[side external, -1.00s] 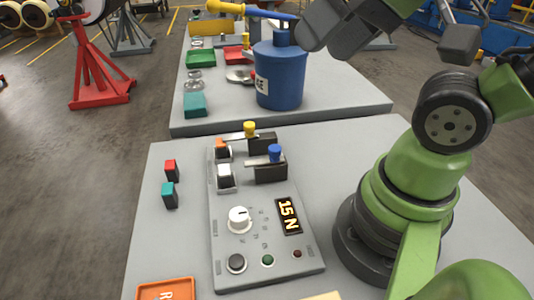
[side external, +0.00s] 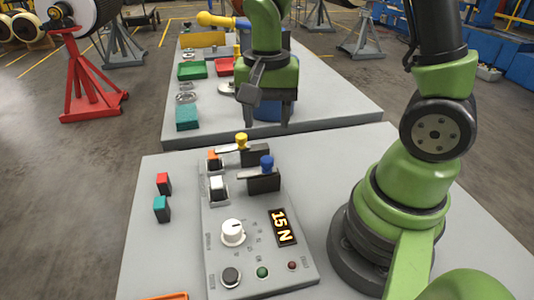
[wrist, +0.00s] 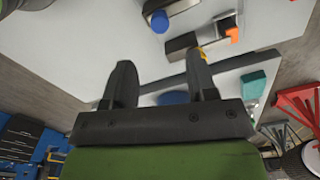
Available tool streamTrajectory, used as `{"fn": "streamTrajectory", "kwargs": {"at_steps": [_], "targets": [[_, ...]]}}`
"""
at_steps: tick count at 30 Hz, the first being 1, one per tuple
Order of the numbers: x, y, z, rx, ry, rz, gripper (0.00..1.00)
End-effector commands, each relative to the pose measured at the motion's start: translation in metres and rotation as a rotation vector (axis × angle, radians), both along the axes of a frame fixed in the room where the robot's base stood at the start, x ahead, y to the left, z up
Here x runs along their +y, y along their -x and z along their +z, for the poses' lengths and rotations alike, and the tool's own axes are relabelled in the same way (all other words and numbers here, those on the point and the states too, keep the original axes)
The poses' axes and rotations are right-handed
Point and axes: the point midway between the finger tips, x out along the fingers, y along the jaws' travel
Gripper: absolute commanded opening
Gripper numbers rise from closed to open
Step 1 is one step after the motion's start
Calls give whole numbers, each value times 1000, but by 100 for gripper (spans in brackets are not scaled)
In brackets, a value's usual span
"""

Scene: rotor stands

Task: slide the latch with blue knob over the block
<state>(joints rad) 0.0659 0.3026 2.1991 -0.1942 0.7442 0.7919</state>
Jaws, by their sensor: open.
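The latch with the blue knob (side external: 266,163) sits on a dark mount on the grey panel. Its thin bar (side external: 246,174) points left toward the white block (side external: 218,185), which stands in a dark holder. Whether the bar's tip lies over the block is hard to tell. The blue knob also shows at the top of the wrist view (wrist: 159,22). My gripper (side external: 268,112) is open and empty, pointing down above and behind the panel, apart from the knob. Its two fingers show in the wrist view (wrist: 160,62).
Behind the blue knob stands a second latch with a yellow knob (side external: 241,140), beside an orange block (side external: 213,157). A white dial (side external: 232,232) and a 15 N display (side external: 283,227) are nearer. Red (side external: 163,184) and teal (side external: 161,209) blocks lie left. A blue canister (side external: 268,108) is behind my gripper.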

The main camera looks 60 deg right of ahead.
Motion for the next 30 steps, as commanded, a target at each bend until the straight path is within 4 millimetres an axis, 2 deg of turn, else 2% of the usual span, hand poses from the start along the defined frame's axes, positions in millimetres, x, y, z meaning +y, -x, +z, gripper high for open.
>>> {"fn": "streamTrajectory", "kwargs": {"at_steps": [9, 15, 21, 27, 28, 30], "targets": [[0, 2, -56, 8, -1, 2, 52], [0, 1, -80, 3, -2, 2, 52], [0, 1, -88, 0, -1, 2, 52], [0, 1, -88, 0, -1, 2, 52], [0, 1, -88, 0, -1, 2, 50], [0, 1, -87, 0, -1, 2, 34]]}}
